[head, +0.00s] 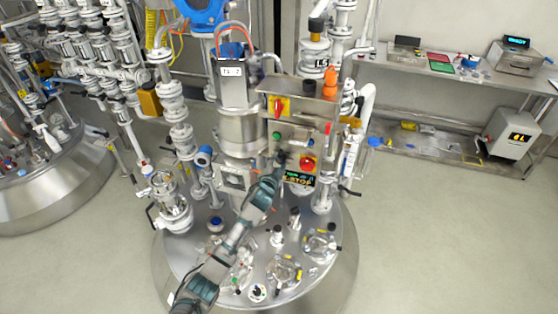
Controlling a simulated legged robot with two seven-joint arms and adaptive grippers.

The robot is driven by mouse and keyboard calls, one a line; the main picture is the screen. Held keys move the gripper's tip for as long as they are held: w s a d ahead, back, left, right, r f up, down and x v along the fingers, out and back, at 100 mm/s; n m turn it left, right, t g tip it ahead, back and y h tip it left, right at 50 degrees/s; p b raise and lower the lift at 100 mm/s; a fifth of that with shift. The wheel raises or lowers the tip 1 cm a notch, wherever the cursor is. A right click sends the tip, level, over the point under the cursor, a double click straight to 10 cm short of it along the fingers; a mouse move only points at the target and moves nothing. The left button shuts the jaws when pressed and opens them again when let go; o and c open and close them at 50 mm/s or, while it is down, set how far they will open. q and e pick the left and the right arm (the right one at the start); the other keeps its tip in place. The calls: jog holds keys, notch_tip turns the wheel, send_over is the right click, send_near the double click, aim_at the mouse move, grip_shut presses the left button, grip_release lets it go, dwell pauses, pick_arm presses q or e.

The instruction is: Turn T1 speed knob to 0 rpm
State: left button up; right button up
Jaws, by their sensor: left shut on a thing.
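The metal control panel (297,112) stands above the reactor lid, with a red-on-yellow switch (278,106), a green button (277,135) and a red emergency stop (307,163). Below these is a small lit display (299,179) whose reading is too small to make out. My left gripper (281,161) reaches up from the lower left to the panel's lower left part, left of the emergency stop. It is shut on what seems to be the speed knob, which the fingers mostly hide. The knob's pointer cannot be seen. My right gripper is not in view.
The steel reactor lid (262,236) below carries several fittings and sight glasses. Pipes and valves (178,125) crowd the left side. A bench (450,72) with a scale stands at the back right. The floor (440,230) at right is clear.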

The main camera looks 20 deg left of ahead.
pick_arm(q)
jog(key=n+p, duration=0.1)
jog(key=n, duration=0.1)
jog(key=f+n+h+p, duration=0.1)
jog(key=n, duration=0.2)
jog(key=shift+s+n+p, duration=0.1)
jog(key=shift+n+p, duration=0.2)
jog(key=shift+a+n+h, duration=0.1)
jog(key=shift+n+h, duration=0.3)
jog(key=shift+n, duration=0.4)
jog(key=n, duration=0.2)
jog(key=shift+f+n+p, duration=0.1)
jog(key=shift+n+p, duration=0.2)
jog(key=shift+p, duration=0.05)
jog(key=n, duration=0.4)
jog(key=shift+f+h+b, duration=0.1)
jog(key=shift+h+b, duration=0.2)
jog(key=shift+h, duration=0.1)
jog(key=n+t+b, duration=0.1)
jog(key=n, duration=0.3)
jog(key=shift+n, duration=0.3)
jog(key=o, duration=1)
jog(key=shift+o, duration=0.7)
jog(key=shift+r, duration=0.2)
